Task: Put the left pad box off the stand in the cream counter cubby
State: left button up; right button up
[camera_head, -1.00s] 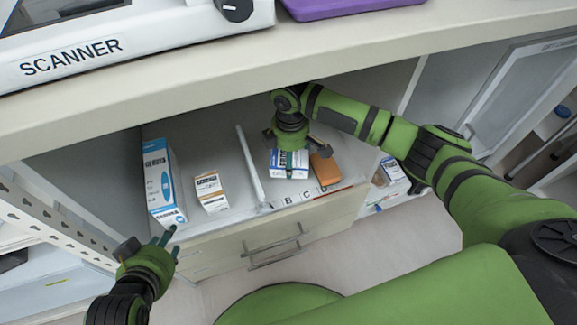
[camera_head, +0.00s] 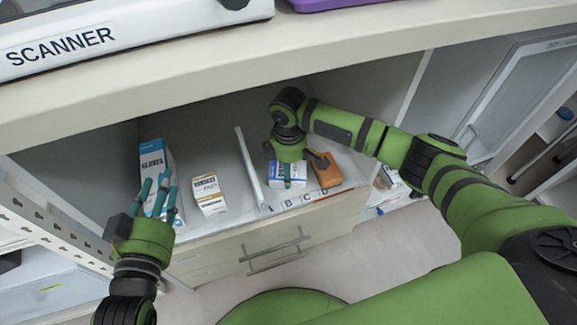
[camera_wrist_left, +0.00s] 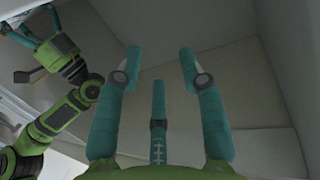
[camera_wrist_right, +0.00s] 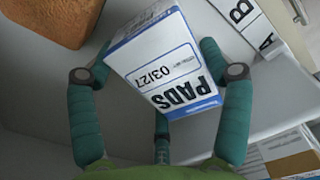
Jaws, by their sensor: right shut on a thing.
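A white and blue pad box (camera_head: 287,173) stands on the floor of the counter cubby (camera_head: 215,122), right of the white divider and behind the lettered edge strip. In the right wrist view the box (camera_wrist_right: 165,75) shows the word PADS and a date. My right gripper (camera_head: 288,165) is shut on it from above, fingers on either side. My left gripper (camera_head: 160,188) is open and empty, in front of the gloves box at the cubby's left. The left wrist view shows its spread fingers (camera_wrist_left: 160,75) with nothing between them. No stand can be made out.
The tall gloves box (camera_head: 152,158) and a small white-orange box (camera_head: 208,193) stand left of the divider (camera_head: 248,167). The countertop (camera_head: 330,48) overhangs the cubby. A drawer (camera_head: 230,248) lies below.

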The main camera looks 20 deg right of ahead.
pick_arm(q)
jog(key=shift+f, duration=0.1)
pick_arm(e)
jog(key=shift+f, duration=0.1)
jog(key=o, duration=1.1)
jog(key=shift+o, duration=0.2)
jog(key=shift+r, duration=0.25)
notch_tip(320, 180, up, 5)
jog(key=shift+r+p, duration=0.1)
jog(key=shift+p, duration=0.9)
pick_arm(q)
jog(key=s+a+f+g+y+p, duration=0.1)
jog(key=s+a+f+g+y, duration=0.1)
jog(key=s+f+g, duration=0.4)
jog(key=s+a+f+n+g+y+p, duration=0.1)
jog(key=s+a+f+g+y, duration=0.1)
jog(key=s+a+f+g, duration=0.3)
jog(key=s+f+g, duration=0.1)
jog(key=s+f, duration=0.2)
jog(key=f, duration=0.2)
jog(key=shift+a+n, duration=0.3)
pick_arm(e)
notch_tip(320, 180, up, 7)
jog(key=shift+f, duration=0.2)
